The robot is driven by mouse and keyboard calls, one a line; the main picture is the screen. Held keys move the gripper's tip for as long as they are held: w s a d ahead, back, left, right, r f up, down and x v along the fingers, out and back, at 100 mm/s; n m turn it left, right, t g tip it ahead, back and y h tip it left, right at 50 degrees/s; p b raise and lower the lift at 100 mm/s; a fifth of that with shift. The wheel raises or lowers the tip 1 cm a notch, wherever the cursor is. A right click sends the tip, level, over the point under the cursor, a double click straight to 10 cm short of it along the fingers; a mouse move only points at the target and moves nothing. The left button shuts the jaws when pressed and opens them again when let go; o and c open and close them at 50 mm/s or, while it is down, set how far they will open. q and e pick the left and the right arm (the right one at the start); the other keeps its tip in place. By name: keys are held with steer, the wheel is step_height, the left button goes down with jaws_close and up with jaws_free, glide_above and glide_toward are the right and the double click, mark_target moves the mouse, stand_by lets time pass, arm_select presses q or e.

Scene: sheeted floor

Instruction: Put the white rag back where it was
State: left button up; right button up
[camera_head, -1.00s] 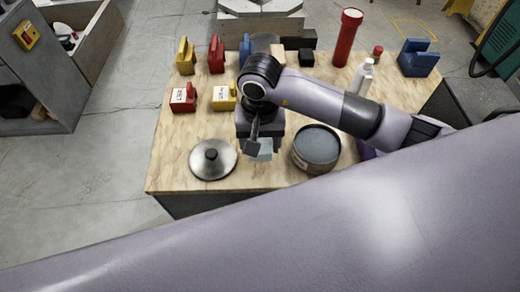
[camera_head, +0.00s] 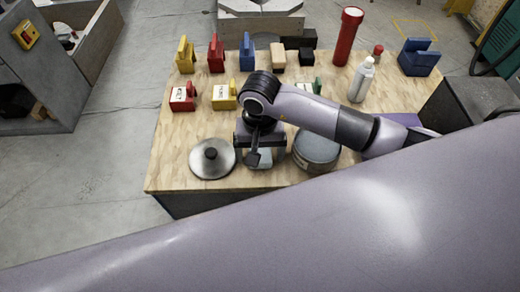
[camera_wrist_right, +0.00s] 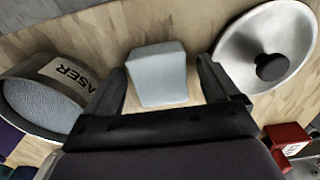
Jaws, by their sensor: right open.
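The white rag (camera_wrist_right: 158,75) looks like a small pale blue-grey block and stands on the wooden table top. In the head view only a little of the rag (camera_head: 262,165) shows beneath my right gripper (camera_head: 259,157). My right gripper is open. In the right wrist view its fingers stand left and right of the rag, with wood visible between each finger and the rag. My left gripper is out of view.
A round metal lid (camera_head: 212,160) lies left of the gripper. A round tin marked "ASER" (camera_wrist_right: 48,95) stands close on the other side. Behind are coloured blocks, a white bottle (camera_head: 361,82) and a red cylinder (camera_head: 346,38). My own arm covers the front.

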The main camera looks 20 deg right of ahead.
mark_target(260, 152)
steer(key=shift+r, duration=0.55)
step_height(260, 152, up, 11)
steer(key=shift+r, duration=0.15)
stand_by(0.3)
